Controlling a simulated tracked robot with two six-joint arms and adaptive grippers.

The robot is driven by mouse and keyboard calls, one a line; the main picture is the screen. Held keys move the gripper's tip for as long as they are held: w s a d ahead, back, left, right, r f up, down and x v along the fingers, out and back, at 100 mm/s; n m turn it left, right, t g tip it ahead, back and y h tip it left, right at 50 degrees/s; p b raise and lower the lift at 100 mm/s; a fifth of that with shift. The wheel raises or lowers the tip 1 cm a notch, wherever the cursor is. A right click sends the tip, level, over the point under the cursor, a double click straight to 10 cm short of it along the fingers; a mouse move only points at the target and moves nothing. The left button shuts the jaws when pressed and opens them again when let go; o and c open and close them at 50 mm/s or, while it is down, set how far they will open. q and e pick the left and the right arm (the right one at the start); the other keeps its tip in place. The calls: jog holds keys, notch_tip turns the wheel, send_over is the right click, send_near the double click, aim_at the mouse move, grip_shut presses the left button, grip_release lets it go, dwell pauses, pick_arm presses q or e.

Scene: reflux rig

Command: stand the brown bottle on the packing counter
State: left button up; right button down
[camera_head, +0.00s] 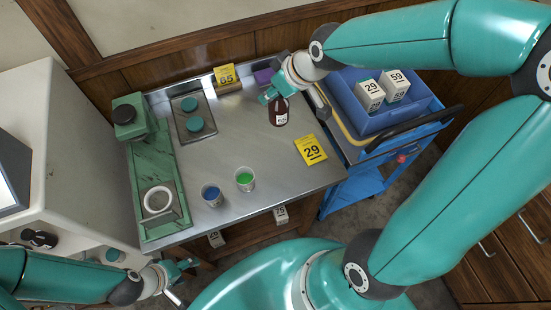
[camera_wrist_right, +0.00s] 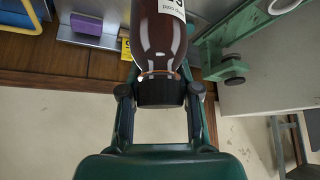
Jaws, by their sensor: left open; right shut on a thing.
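The brown bottle (camera_head: 279,114), with a white label and dark cap, is over the back right part of the steel-topped counter (camera_head: 255,135). My right gripper (camera_head: 270,96) is shut on it. In the right wrist view the bottle (camera_wrist_right: 163,35) has its dark cap end between the fingers (camera_wrist_right: 160,95). I cannot tell whether its base touches the counter. My left gripper (camera_head: 181,271) is open and empty, low at the left, in front of the counter and away from the bottle.
A yellow 29 sign (camera_head: 312,150) lies right of the bottle. Blue (camera_head: 212,195) and green (camera_head: 245,179) cups stand near the front. A yellow 65 sign (camera_head: 225,75) and purple block (camera_head: 264,76) are at the back. A blue crate (camera_head: 345,92) with white boxes stands right.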

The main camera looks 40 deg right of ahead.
aim_at(275, 115)
jog(key=shift+s+d+r, duration=0.1)
jog(key=shift+r, duration=0.05)
jog(key=shift+f, duration=0.35)
notch_tip(275, 115, down, 8)
jog(key=shift+s, duration=0.1)
notch_tip(275, 115, down, 11)
jog(key=b, duration=1)
jog(key=shift+d+f+b, duration=0.1)
jog(key=shift+f+b, duration=0.05)
jog(key=shift+b, duration=0.25)
jog(key=c, duration=0.8)
grip_release()
